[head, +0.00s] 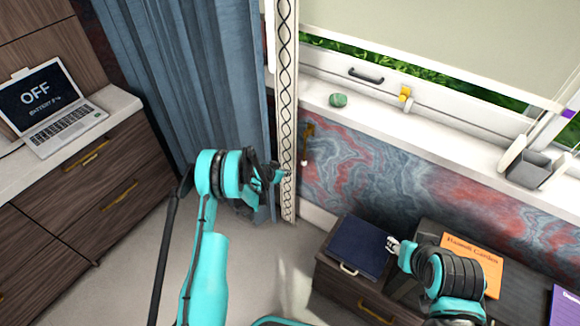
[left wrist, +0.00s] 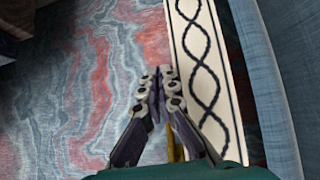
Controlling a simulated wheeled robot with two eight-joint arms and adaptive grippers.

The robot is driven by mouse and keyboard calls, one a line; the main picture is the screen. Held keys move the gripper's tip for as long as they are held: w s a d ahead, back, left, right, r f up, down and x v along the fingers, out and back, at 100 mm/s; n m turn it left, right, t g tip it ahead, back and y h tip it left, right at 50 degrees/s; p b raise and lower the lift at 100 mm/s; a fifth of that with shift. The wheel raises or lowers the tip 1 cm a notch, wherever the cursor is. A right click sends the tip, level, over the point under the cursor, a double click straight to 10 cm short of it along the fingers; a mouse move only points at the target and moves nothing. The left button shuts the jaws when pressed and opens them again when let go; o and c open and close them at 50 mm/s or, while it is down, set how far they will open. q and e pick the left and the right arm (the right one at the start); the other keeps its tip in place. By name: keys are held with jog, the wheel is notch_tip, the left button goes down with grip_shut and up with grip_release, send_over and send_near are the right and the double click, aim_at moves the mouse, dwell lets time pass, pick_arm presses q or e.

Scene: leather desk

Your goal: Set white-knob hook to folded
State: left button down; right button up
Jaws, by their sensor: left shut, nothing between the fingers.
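A brass-coloured hook (head: 308,131) is mounted on the marbled wall below the window sill, just right of the patterned curtain band. A small pale knob (head: 304,161) shows at its lower end. My left gripper (head: 278,174) is in front of the patterned band, left of and slightly below the hook. In the left wrist view its fingers (left wrist: 160,80) are together with nothing between them. A brass-coloured strip (left wrist: 172,148) shows partly behind them; the rest is hidden. My right gripper (head: 393,245) is low at the right over a dark blue book; its finger opening is unclear.
The patterned band (head: 287,100) and blue curtain (head: 190,80) stand close beside my left gripper. A green stone (head: 338,100) lies on the sill. The dark blue book (head: 358,246) and an orange book (head: 470,264) lie on the low cabinet. A laptop (head: 52,108) is at left.

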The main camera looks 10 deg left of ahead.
pick_arm(q)
jog(key=s+a+f+p, duration=0.1)
jog(key=s+a, duration=0.1)
jog(key=s, duration=0.3)
jog(key=shift+s+a+f, duration=0.35)
jog(key=shift+s+a, duration=0.05)
